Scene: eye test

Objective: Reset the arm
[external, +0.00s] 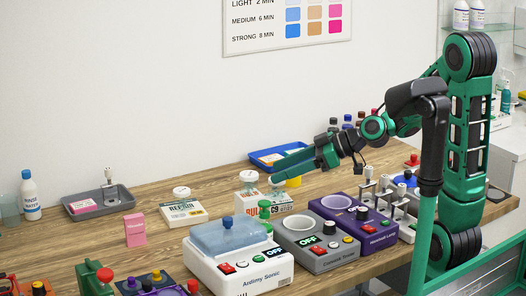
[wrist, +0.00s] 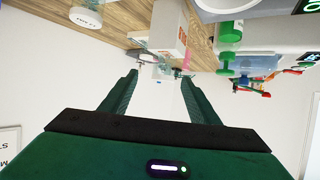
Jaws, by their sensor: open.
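My green and black arm rises at the right of the external view and reaches left over the wooden table (external: 340,262). My gripper (external: 275,171) is held above the table, near a white box with red lettering (external: 250,210). In the wrist view my gripper (wrist: 160,80) shows two dark green fingers spread apart with nothing between them. The wrist picture looks upside down, with the table at its top.
A white device with a blue lid (external: 228,240), a grey device (external: 318,242) and a purple device (external: 355,222) stand along the front. A blue tray (external: 265,160) lies behind my gripper. A grey tray (external: 118,205) and a bottle (external: 30,195) stand at left.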

